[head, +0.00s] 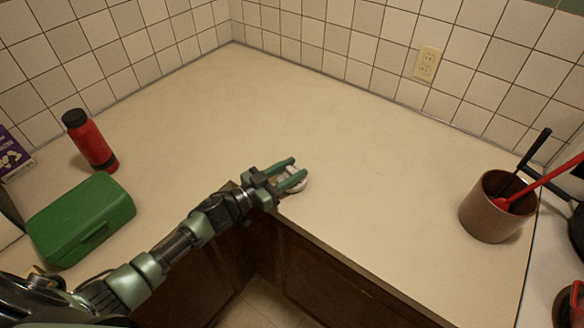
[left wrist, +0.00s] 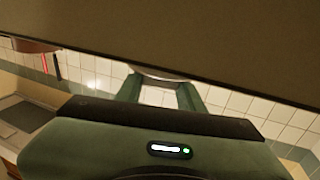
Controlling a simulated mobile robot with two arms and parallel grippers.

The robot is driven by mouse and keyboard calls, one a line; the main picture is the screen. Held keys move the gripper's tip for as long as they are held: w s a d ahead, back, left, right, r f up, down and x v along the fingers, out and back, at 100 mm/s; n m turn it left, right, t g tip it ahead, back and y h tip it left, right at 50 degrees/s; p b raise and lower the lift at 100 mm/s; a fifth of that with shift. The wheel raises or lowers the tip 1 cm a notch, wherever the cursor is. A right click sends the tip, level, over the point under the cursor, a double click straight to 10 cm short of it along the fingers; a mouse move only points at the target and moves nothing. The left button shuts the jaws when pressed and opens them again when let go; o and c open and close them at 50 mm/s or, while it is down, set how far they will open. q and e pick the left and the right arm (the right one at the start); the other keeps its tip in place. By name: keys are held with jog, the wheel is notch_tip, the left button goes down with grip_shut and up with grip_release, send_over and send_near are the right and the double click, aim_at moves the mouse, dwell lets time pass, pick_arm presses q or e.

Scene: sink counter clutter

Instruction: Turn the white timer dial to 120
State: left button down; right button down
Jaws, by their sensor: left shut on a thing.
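The white timer (head: 298,187) is small and round and sits on the counter (head: 330,130) near the inner corner of its front edge. My left gripper (head: 297,171) is shut on the timer, with one green finger on each side of it. In the left wrist view, the timer's rim (left wrist: 158,75) shows between the two fingers (left wrist: 160,92). The dial's markings and setting cannot be read in either view. My right gripper is not in view.
A green box (head: 80,222) and a red bottle (head: 92,142) stand at the left. A brown crock (head: 487,218) with utensils stands at the right. A tiled wall with an outlet (head: 427,64) lies behind. The middle of the counter is clear.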

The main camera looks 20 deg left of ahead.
aim_at(292, 170)
pick_arm(q)
jog(key=m+g+h+b, duration=0.1)
jog(key=m+g+h, duration=0.1)
jog(key=h, duration=0.1)
jog(key=shift+a+f+m+g+b, duration=0.1)
jog(key=shift+f+m+g+b, duration=0.2)
jog(key=shift+g+b, duration=0.1)
jog(key=shift+r+m+g+h+b, duration=0.2)
jog(key=shift+m+g+h+b, duration=0.6)
jog(key=shift+g, duration=0.2)
jog(key=shift+d, duration=0.2)
jog(key=c, duration=0.9)
grip_release()
jog(key=shift+r, duration=0.1)
notch_tip(292, 170, up, 20)
jog(key=shift+f, duration=0.1)
